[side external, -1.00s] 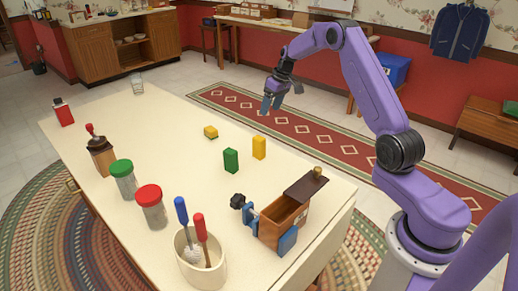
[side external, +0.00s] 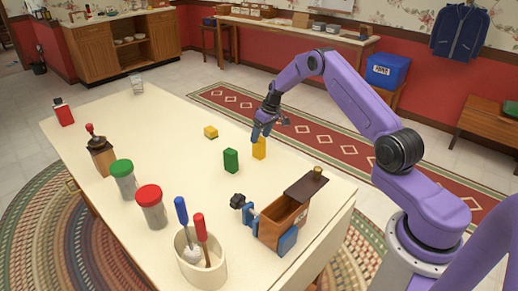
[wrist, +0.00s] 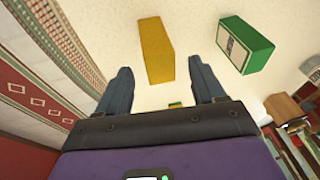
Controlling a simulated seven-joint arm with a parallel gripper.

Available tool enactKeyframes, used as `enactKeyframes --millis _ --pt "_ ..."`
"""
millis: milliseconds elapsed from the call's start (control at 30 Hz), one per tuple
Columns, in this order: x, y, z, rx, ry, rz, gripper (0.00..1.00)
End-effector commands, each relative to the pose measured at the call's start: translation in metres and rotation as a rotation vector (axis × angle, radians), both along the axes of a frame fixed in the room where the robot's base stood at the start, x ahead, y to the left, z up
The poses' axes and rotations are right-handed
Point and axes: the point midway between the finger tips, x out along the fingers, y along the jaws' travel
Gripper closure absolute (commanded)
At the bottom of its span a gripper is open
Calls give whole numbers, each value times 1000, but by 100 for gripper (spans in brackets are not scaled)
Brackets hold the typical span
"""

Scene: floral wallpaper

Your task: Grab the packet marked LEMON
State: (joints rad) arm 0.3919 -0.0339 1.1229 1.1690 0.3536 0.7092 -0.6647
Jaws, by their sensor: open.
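A yellow packet (side external: 259,151) stands upright on the table, and it also shows in the wrist view (wrist: 157,48). A green packet (side external: 230,161) stands just left of it; in the wrist view it (wrist: 243,46) shows a pale label. A small yellow piece (side external: 211,132) lies farther back. No word LEMON is readable on any of them. My gripper (side external: 263,132) is open at the top of the upright yellow packet, overlapping it in the side view. In the wrist view, this packet lies ahead between the fingers (wrist: 162,80); contact cannot be told.
A wooden box (side external: 283,222) with a dark lid and blue clamp parts stands at the table's near right. Jars with green (side external: 121,168) and red (side external: 148,194) lids stand left.

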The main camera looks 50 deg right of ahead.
Motion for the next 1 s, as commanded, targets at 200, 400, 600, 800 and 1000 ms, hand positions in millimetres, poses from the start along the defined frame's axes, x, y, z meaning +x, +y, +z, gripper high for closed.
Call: enactKeyframes --millis 200,400,600,800,1000 --pt "1 1 -3 0 -1 1 31" --pt "1 1 -3 0 0 0 71" --pt "1 1 -3 0 0 0 100" --pt "1 1 -3 0 0 0 100" --pt "1 1 2 -1 -1 0 100"
